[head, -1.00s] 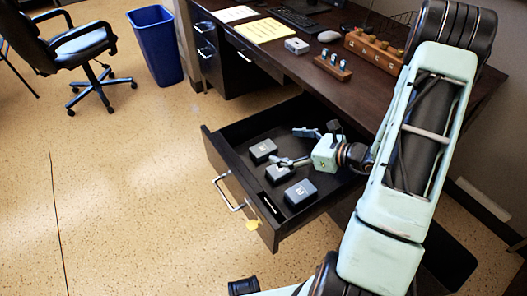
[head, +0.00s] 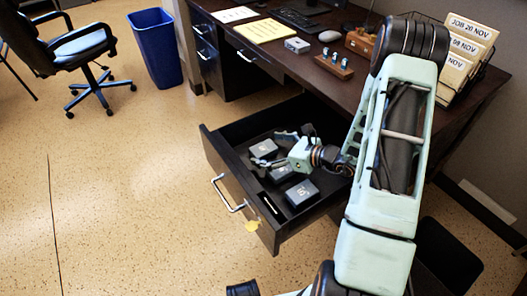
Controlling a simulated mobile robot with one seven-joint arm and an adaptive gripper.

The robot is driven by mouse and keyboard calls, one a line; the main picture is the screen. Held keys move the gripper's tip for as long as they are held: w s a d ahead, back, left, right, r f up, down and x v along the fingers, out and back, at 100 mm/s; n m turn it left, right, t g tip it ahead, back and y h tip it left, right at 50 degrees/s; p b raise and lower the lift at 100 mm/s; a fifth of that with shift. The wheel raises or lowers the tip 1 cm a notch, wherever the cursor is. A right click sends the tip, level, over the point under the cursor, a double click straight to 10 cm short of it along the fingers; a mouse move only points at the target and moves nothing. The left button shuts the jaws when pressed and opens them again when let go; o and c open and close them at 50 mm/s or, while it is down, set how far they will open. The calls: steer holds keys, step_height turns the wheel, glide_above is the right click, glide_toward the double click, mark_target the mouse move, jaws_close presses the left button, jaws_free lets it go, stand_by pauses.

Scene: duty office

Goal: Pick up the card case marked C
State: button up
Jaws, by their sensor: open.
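Three small grey card cases lie in the open drawer: a rear one (head: 264,148), a middle one (head: 281,175) and a front one (head: 301,194). Their top marks are too small to read for certain, so I cannot tell which is C. My gripper (head: 272,150) is open over the drawer, its fingers spread either side of the rear case as seen from the head. I cannot tell whether it touches that case. The nearer finger and the gripper body hide part of the middle case.
The drawer (head: 222,172) is pulled out, with walls around the cases. Another grey case (head: 297,45) lies on the desk (head: 340,88), near a wooden block with pegs (head: 334,66). A card rack (head: 466,58) stands at the right.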

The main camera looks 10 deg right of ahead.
steer(key=shift+c, duration=0.3)
steer(key=c, duration=1.2)
